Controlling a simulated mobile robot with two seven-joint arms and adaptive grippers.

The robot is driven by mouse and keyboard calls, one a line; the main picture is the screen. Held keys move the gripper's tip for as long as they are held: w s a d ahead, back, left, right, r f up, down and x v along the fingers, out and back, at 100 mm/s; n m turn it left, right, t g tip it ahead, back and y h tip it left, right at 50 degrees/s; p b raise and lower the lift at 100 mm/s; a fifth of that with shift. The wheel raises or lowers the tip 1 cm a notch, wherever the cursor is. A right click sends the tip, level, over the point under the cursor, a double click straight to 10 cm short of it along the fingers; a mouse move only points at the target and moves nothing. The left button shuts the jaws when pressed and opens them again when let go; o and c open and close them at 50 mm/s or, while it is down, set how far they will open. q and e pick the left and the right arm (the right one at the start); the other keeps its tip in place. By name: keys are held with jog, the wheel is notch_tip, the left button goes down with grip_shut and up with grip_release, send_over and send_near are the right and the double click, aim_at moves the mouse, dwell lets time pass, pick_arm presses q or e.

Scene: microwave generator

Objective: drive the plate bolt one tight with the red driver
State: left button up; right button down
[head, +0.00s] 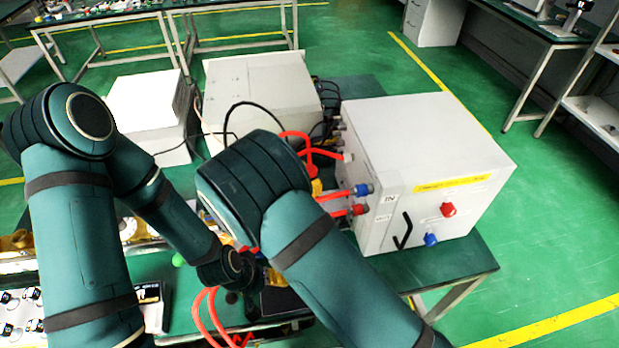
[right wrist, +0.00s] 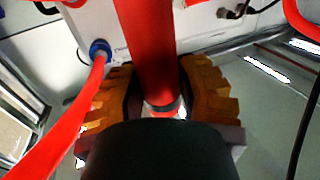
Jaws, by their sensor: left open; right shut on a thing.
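The red driver (right wrist: 150,45) is a thick red shaft running up the middle of the right wrist view. My right gripper (right wrist: 160,85) is shut on it, with its ridged orange finger pads on either side. A dark round part in front hides the driver's lower end. My left gripper (head: 262,284) is low in the middle of the head view, open, partly covered by my right arm. The plate bolt cannot be made out in either view.
A large grey-white box (head: 425,150) with blue and red hose fittings stands right of my arms on the green table (head: 455,265). Two more pale boxes (head: 262,90) (head: 150,105) stand behind. Red hoses (head: 207,315) and black cables lie close to the grippers.

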pick_arm(q)
jog(key=shift+r, duration=0.1)
pick_arm(e)
jog(key=shift+r+p, duration=2.1)
jog(key=shift+r, duration=1.1)
pick_arm(q)
jog(key=shift+r+p, duration=0.65)
jog(key=shift+r, duration=2)
pick_arm(e)
jog(key=shift+r, duration=1.35)
